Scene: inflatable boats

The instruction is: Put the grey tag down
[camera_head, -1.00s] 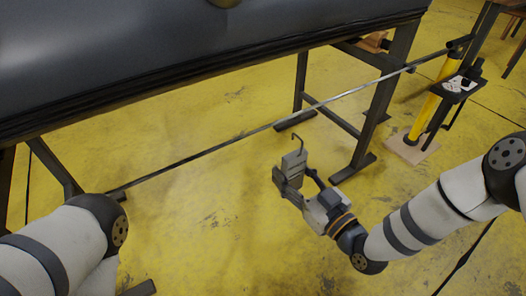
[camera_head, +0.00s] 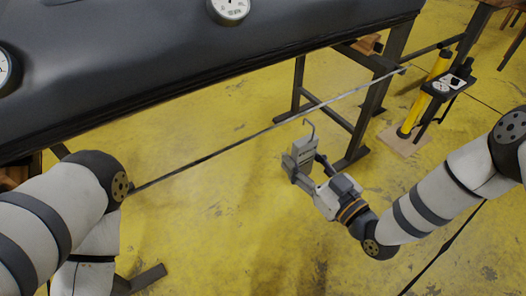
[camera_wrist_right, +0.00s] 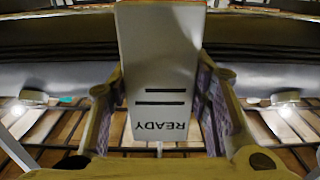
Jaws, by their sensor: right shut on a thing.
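The grey tag (camera_head: 302,153) has a thin wire hook at its top and is held upright in my right gripper (camera_head: 304,171), above the yellow floor and in front of the bench. In the right wrist view the tag (camera_wrist_right: 160,70) stands between the two fingers of my right gripper (camera_wrist_right: 160,110), which is shut on it. That face shows two black bars and the word READY upside down. My left arm enters at the left, but its gripper is out of view.
A thin metal rail (camera_head: 250,140) runs along the bench under a black inflatable tube (camera_head: 130,70) with gauges (camera_head: 229,9). At right stand a small black stand (camera_head: 449,87) with items on top and a yellow cylinder (camera_head: 412,115) on a wooden board (camera_head: 404,142). Open floor lies below the rail.

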